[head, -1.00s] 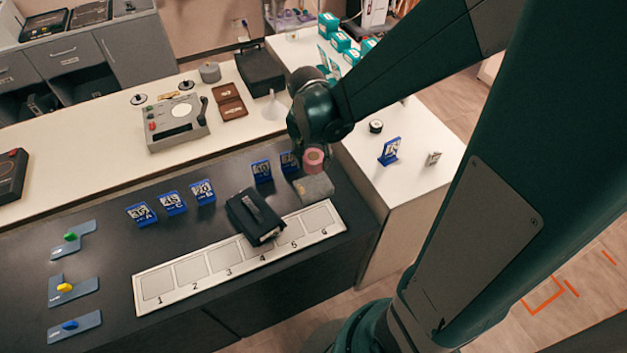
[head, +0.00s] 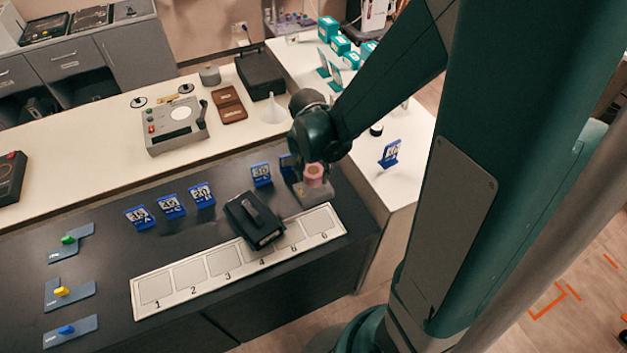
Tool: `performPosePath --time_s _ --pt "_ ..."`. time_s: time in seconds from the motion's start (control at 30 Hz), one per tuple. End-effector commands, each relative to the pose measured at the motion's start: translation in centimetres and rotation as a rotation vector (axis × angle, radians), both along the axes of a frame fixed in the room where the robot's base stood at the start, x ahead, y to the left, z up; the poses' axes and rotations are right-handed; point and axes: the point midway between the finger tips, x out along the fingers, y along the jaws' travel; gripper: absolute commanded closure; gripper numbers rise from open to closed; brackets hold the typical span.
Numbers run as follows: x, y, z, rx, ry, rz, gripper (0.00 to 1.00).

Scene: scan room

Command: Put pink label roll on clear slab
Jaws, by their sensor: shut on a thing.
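The pink label roll (head: 315,174) is a small pink cylinder with a pale centre, under the end of my arm. My gripper (head: 313,163) is shut on it; the fingers are mostly hidden by the dark wrist. A greyish block (head: 314,194), which looks like the clear slab, lies on the dark counter behind the numbered strip's right end. The roll appears just above or touching the slab's upper part; I cannot tell which.
A black case (head: 254,219) overlaps the numbered strip (head: 150,292) left of the slab. Blue cards (head: 261,174) stand behind it, one partly hidden by my wrist. A white counter (head: 399,189) is at the right, with another blue card (head: 390,153).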

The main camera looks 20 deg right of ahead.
Motion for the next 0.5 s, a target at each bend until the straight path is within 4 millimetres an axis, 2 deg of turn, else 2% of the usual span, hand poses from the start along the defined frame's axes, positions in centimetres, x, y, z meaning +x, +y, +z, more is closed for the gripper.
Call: performPosePath --time_s 0.5 --pt "0.0 0.0 -3.9 0.000 0.000 0.000 0.74"
